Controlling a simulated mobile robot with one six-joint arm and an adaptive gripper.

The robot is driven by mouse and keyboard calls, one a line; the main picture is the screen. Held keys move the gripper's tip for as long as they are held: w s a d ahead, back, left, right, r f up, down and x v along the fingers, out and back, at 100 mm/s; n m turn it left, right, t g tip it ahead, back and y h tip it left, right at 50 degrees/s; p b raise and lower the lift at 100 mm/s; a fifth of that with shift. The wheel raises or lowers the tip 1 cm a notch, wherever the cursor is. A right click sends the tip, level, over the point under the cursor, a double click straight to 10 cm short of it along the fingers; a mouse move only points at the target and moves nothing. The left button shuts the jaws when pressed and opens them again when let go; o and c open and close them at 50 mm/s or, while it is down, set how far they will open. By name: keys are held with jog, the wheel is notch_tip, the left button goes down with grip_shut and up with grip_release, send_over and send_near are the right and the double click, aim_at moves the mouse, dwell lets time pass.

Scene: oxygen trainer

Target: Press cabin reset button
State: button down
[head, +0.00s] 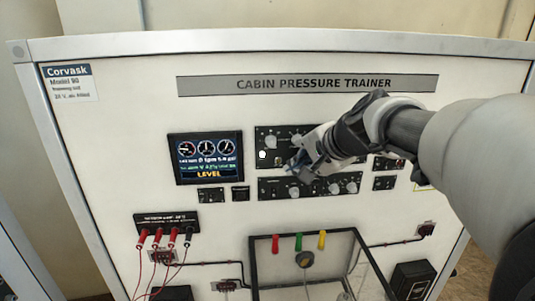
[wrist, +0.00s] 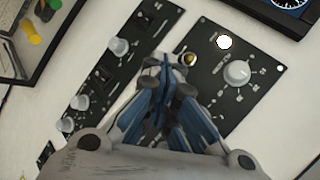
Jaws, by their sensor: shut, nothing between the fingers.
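My gripper (head: 296,166) is shut and empty in front of the upper black control panel (head: 268,133). In the wrist view its blue fingers (wrist: 166,64) end close beside a small brass-coloured round control (wrist: 190,59); I cannot tell if they touch it. A white round spot (wrist: 225,41), a lamp or button, sits beyond it and also shows in the head view (head: 262,155). The panel lettering is too small to read, so I cannot tell which control is the cabin reset button. My gripper and arm hide part of both control panels.
A grey knob (wrist: 237,73) is on the same panel as the brass control. A lower panel (head: 335,186) carries several knobs. A lit display (head: 206,158) is to the left. Red plugs with cables (head: 173,233) and a framed clear box (head: 315,238) stick out below.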

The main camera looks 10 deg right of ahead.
dwell(0.4)
jog(key=shift+s+b, duration=0.4)
jog(key=shift+s, duration=0.35)
jog(key=s+b, duration=0.1)
jog(key=s, duration=0.4)
jog(key=shift+b, duration=0.35)
jog(key=shift+f, duration=0.1)
